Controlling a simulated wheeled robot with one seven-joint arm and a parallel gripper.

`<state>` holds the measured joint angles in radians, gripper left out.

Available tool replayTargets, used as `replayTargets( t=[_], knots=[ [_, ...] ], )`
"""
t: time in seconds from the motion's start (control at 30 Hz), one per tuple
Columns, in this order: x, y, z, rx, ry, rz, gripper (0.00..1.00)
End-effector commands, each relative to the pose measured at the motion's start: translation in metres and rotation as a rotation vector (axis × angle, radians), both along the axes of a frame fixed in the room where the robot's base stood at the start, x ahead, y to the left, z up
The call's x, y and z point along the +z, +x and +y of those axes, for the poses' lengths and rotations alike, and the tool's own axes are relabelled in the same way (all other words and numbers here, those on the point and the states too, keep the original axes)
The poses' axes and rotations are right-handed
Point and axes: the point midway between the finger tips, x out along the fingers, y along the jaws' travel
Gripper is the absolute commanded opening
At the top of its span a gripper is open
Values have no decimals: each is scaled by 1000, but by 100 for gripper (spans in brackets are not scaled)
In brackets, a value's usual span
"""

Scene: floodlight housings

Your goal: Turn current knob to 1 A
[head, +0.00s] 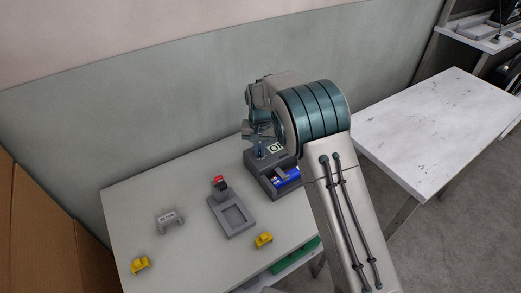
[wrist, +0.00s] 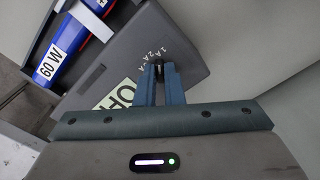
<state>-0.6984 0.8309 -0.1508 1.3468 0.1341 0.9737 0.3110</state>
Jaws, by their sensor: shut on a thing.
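The grey power supply box (head: 262,163) stands at the back right of the table, below my gripper (head: 258,140). In the wrist view its dark top panel (wrist: 185,45) carries printed marks, of which "1 A" and "2 A" can be read, beside the small dark current knob (wrist: 158,66). My gripper (wrist: 160,78) is shut on the knob from above, a blue-grey finger on each side. The fingers cover most of the knob, so I cannot tell where it points.
The box's open tray holds a blue and red "60 W" item (wrist: 55,58). On the table (head: 130,200) are a grey fixture with a red part (head: 231,213), a grey bracket (head: 170,221) and two yellow pieces (head: 140,265), (head: 264,239). A white table (head: 440,125) stands right.

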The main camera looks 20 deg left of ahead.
Motion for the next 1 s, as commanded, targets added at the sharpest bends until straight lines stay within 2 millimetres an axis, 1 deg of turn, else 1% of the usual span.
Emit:
replayTargets(
  t=[0.1, 0.33, 0.83, 0.87, 0.9, 0.93, 1.0],
  knots=[
    [0, -1, 1, -58, 2, 1, 0],
    [0, -1, 1, -127, 2, 2, 0],
    [1, -1, 1, -147, 2, 1, 0],
    [1, -1, 1, -146, 2, 1, 14],
    [1, -1, 1, -146, 2, 1, 25],
    [1, -1, 1, -146, 2, 1, 30],
    [0, 0, 1, -146, 2, 1, 30]
  ],
)
